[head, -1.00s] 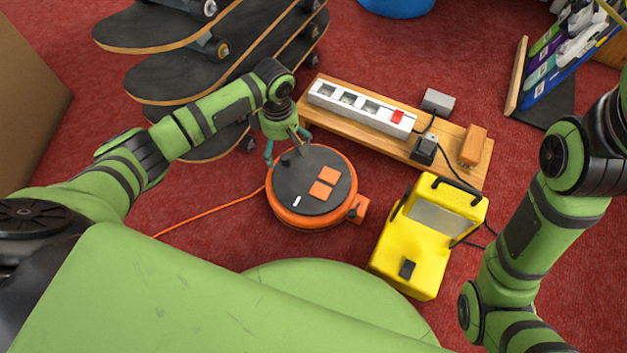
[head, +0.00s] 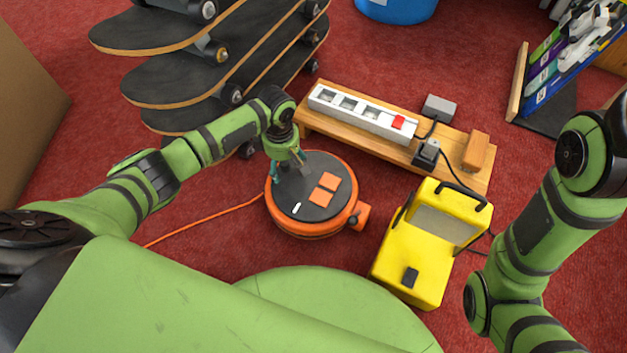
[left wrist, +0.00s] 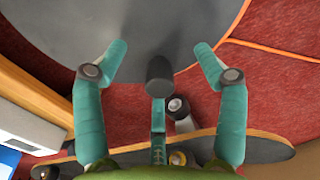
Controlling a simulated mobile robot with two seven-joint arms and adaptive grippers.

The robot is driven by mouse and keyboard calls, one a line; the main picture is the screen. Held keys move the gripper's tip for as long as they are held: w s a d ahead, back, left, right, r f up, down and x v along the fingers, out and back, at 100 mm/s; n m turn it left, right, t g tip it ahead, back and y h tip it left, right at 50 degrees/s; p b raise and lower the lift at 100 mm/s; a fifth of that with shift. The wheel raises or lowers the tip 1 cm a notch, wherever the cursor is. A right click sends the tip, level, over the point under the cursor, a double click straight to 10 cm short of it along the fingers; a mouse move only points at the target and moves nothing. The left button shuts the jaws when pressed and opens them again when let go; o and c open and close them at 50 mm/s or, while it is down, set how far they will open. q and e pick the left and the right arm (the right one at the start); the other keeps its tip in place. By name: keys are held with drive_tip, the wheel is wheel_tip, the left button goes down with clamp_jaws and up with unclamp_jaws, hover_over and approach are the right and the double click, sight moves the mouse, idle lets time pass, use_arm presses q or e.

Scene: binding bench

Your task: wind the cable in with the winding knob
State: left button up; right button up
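The cable reel (head: 315,208) is a round orange drum with a dark grey top, two orange patches and a white mark. Its orange cable (head: 205,219) runs out to the left across the carpet. The winding knob (left wrist: 159,75) is a short dark peg on the reel's top, seen in the left wrist view. My left gripper (head: 289,167) is over the far left part of the reel. In the left wrist view its teal fingers (left wrist: 160,63) are spread, one on each side of the knob with gaps. My right gripper is out of view; only my right arm shows.
A wooden plank (head: 400,152) behind the reel carries a white power strip (head: 362,115) and plugs. A yellow box-shaped device (head: 428,245) stands to the right. Stacked skateboards (head: 190,80) are close behind my left arm.

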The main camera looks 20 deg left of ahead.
use_arm(q)
clamp_jaws()
